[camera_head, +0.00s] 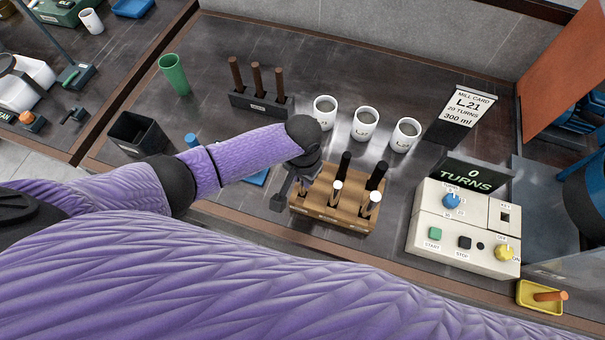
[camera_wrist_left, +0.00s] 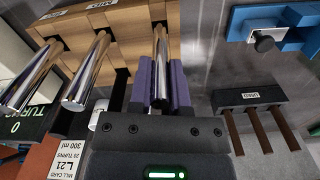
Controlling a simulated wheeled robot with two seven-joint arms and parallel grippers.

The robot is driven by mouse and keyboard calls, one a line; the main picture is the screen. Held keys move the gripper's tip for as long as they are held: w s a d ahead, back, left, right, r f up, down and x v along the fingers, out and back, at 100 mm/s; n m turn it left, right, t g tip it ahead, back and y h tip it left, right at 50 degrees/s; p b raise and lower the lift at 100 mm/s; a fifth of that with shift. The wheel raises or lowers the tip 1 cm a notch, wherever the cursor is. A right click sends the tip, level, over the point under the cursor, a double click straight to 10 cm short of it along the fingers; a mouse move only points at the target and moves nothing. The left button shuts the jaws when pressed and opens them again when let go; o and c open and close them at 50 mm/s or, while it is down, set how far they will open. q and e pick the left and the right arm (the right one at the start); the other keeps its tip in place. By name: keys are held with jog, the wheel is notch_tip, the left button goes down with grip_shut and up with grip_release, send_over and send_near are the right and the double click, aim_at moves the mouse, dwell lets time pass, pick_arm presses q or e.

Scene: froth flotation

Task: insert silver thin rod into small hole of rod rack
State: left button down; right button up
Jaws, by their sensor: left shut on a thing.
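The wooden rod rack (camera_head: 328,216) stands near the front of the bench in the head view. It holds two black rods and two silver rods, one at its middle (camera_head: 337,191) and one at its right (camera_head: 371,205). My left gripper (camera_head: 290,192) is at the rack's left end, pointing down. In the left wrist view it is shut on a silver thin rod (camera_wrist_left: 160,55) between its purple fingers. The rod lines up with the end of the wooden rack (camera_wrist_left: 125,18); I cannot tell whether its tip is in a hole. The small hole is hidden. My right gripper is not in view.
Three white mugs (camera_head: 364,123) stand behind the rack. A black rack (camera_head: 262,105) with brown rods stands at the back left. A control box (camera_head: 464,225) is close on the right. A blue piece (camera_head: 258,178) lies partly hidden behind my left forearm.

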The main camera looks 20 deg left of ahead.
pick_arm(q)
jog(key=shift+f, duration=0.1)
dwell(0.5)
jog(key=shift+c, duration=2.4)
grip_release()
